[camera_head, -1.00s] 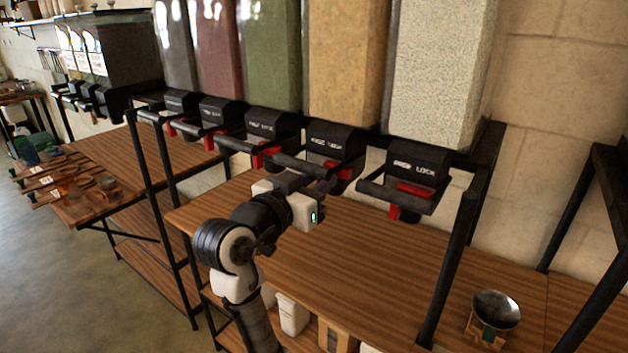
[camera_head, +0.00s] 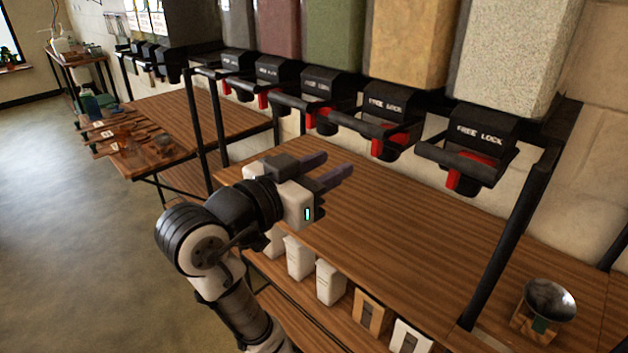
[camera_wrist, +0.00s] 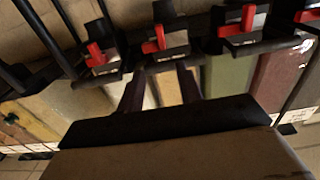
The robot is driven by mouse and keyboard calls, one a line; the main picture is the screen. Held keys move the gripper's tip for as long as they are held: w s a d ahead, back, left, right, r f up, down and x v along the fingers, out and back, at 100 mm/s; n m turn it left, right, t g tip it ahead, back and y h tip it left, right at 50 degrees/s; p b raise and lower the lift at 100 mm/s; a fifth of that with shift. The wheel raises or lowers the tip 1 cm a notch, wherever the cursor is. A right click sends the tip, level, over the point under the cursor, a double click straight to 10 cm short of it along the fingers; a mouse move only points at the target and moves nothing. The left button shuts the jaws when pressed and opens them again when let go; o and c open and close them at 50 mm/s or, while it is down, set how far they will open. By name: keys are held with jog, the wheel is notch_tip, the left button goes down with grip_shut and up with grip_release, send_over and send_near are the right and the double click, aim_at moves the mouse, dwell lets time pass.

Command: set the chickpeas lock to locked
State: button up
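A row of black dispenser heads with red levers hangs under tall bins. The tan-filled bin (camera_head: 408,45) looks like chickpeas, though I see no name label. Its head (camera_head: 388,106) reads "FREE LOCK", and its red lever (camera_head: 378,147) hangs toward the left, FREE side. In the wrist view this lever (camera_wrist: 151,47) shows above and between my fingers. My gripper (camera_head: 335,170) is open and empty, in front of and below the heads, touching none. Its two dark fingers are apart, also in the wrist view (camera_wrist: 160,92).
The white-filled bin's head (camera_head: 480,140) is to the right and the green-filled bin's head (camera_head: 325,95) to the left. Black bars run in front of the heads. A wooden shelf (camera_head: 400,235) lies below, with a metal bowl (camera_head: 549,300) at right. A black post (camera_head: 505,245) stands at right.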

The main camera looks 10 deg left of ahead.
jog(key=shift+v, duration=1.2)
